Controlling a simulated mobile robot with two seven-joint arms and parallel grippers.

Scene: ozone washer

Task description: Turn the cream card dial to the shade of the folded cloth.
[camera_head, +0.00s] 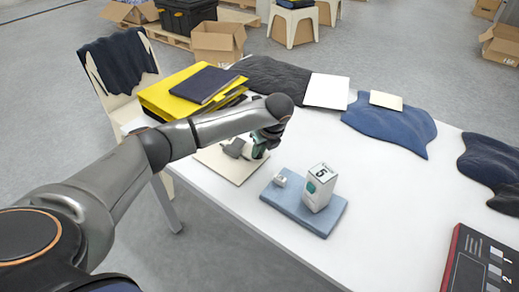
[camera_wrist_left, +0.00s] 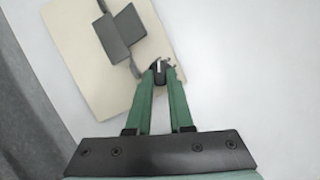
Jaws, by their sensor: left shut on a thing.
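My left gripper (camera_head: 262,148) reaches over the table to the cream card (camera_head: 228,172). In the left wrist view its green fingers (camera_wrist_left: 160,72) are shut on a small black knob with a white mark, at the right edge of the card (camera_wrist_left: 75,65). The fingers hide much of the knob. Dark grey blocks (camera_wrist_left: 122,35) lie on the card beside the fingers. Several cloths lie on the table: a charcoal one (camera_head: 262,75), a blue one (camera_head: 390,128) and a navy one (camera_head: 487,160). I cannot tell which is the folded cloth. My right gripper is out of view.
A blue board (camera_head: 272,200) with a white box (camera_head: 319,188) marked 5 stands in front of the card. A red-edged dark panel (camera_head: 482,268) is at the lower right. Yellow and navy books (camera_head: 207,84) are behind my arm. A chair (camera_head: 122,100) stands left.

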